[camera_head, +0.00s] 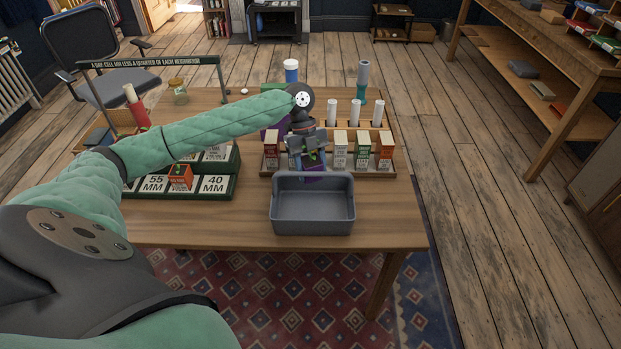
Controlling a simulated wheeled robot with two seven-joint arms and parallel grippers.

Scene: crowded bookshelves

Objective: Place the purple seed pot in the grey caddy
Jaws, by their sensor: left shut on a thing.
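The purple seed pot (313,174) is small and dark purple, with a bit of green at its top. My left gripper (311,160) is shut on it and holds it at the back rim of the grey caddy (313,213). The caddy is an open, empty-looking tub at the front of the table. The pot overlaps the caddy's back edge in the picture; I cannot tell whether they touch. The gripper hides the pot's upper part. My right gripper is not in view.
Seed boxes (340,150) stand in a wooden rack behind the caddy, with white cylinders (355,110) further back. A green stepped stand with number cards (213,186) is left of the caddy. Bare table (390,215) lies to the right.

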